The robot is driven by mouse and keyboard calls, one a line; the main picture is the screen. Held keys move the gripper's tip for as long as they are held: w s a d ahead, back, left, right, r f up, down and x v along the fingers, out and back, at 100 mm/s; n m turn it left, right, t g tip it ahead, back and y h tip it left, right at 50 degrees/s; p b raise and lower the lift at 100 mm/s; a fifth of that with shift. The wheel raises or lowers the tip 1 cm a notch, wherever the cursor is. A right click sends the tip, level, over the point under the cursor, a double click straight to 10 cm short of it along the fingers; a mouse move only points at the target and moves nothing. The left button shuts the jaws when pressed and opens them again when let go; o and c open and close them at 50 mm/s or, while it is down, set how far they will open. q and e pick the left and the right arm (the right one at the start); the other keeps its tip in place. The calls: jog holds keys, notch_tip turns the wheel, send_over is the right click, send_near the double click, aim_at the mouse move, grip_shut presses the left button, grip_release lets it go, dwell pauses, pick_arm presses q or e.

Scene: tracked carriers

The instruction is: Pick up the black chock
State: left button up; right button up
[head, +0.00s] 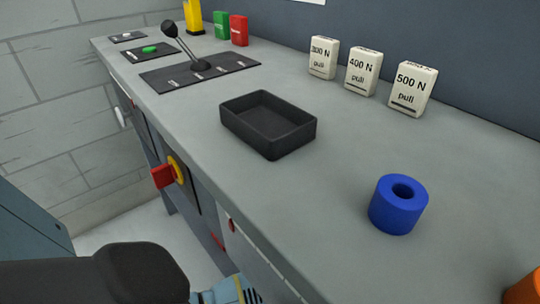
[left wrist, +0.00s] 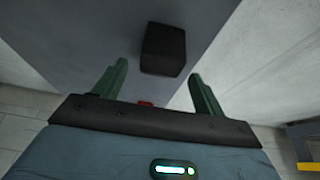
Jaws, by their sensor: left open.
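A black block (left wrist: 163,50), which looks like the black chock, shows in the left wrist view against a grey surface. My left gripper (left wrist: 158,68) is open, with its two green fingers apart and nothing held between them. The block is ahead of the fingertips, roughly centred between them, and appears apart from both. I cannot make out the chock in the head view. My right gripper is in neither view.
The grey bench holds an open black tray (head: 228,120), a blue ring (head: 396,212), white force blocks (head: 410,90) and a lever panel (head: 180,76). A red handle (head: 162,176) sticks out of the bench front. The bench top between tray and blue ring is clear.

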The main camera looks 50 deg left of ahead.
pick_arm(q)
jog(key=b+x, duration=0.2)
jog(key=x, duration=0.2)
jog(key=shift+r, duration=0.1)
jog(key=shift+a, duration=0.15)
jog(key=shift+c, duration=1)
jog(key=c, duration=1.1)
jog(key=shift+o, duration=0.2)
jog(key=shift+r, duration=0.1)
